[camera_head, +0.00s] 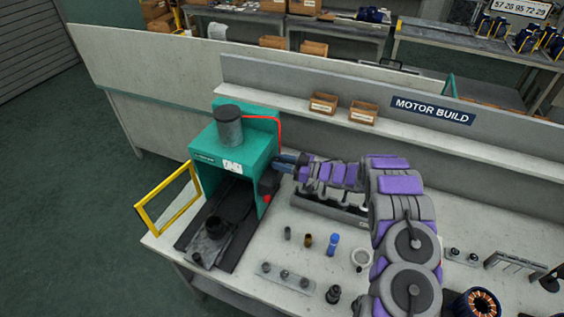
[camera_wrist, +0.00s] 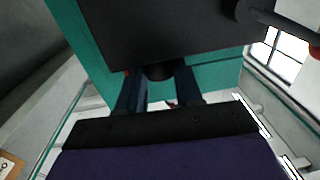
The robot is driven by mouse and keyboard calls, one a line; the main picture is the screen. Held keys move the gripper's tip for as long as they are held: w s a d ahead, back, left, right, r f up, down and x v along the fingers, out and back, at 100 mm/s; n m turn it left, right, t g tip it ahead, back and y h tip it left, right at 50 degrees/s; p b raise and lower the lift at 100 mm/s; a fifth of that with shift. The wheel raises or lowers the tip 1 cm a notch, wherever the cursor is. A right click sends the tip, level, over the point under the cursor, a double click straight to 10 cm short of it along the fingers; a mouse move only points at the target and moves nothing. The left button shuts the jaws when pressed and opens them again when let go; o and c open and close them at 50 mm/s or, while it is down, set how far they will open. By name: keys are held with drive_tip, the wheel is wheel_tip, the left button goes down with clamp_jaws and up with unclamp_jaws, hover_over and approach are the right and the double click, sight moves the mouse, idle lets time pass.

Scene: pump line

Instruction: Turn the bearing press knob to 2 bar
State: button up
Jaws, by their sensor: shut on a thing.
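The green bearing press (camera_head: 232,150) stands at the left end of the bench, with a dark cylinder on top. My gripper (camera_head: 285,160) reaches its right side from the right. In the wrist view the two dark blue fingers of my gripper (camera_wrist: 158,85) stand on either side of a dark rounded knob (camera_wrist: 159,71), and they are shut on it. The knob sits below a large dark block beside the green press wall (camera_wrist: 85,45). In the head view the knob is hidden by the gripper. I cannot read any scale or pressure setting.
A yellow frame guard (camera_head: 167,200) stands open at the press's left. A red hose (camera_head: 279,130) runs down its right side. Small parts, including a blue one (camera_head: 333,244), stand on the bench in front of my arm. Cardboard bins (camera_head: 323,103) sit on the shelf behind.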

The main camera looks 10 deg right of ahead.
drive_tip(key=shift+s+a+m+t+h, duration=0.1)
drive_tip(key=shift+m+t+h, duration=0.75)
drive_tip(key=shift+t, duration=0.1)
drive_tip(key=shift+s+a+m+t+h, duration=0.15)
drive_tip(key=shift+m+t+h, duration=0.65)
drive_tip(key=shift+t+h, duration=0.15)
drive_tip(key=shift+s+a+m+t+h, duration=0.1)
drive_tip(key=shift+m+t+h, duration=0.75)
drive_tip(key=shift+t, duration=0.15)
drive_tip(key=shift+m+h, duration=0.3)
drive_tip(key=shift+h, duration=0.05)
drive_tip(key=shift+r+t+h+b, duration=0.1)
drive_tip(key=shift+t+h+b, duration=0.2)
drive_tip(key=shift+t+h, duration=0.15)
drive_tip(key=o, duration=1)
drive_tip(key=shift+o, duration=0.2)
drive_tip(key=v, duration=1.7)
drive_tip(key=shift+d, duration=0.2)
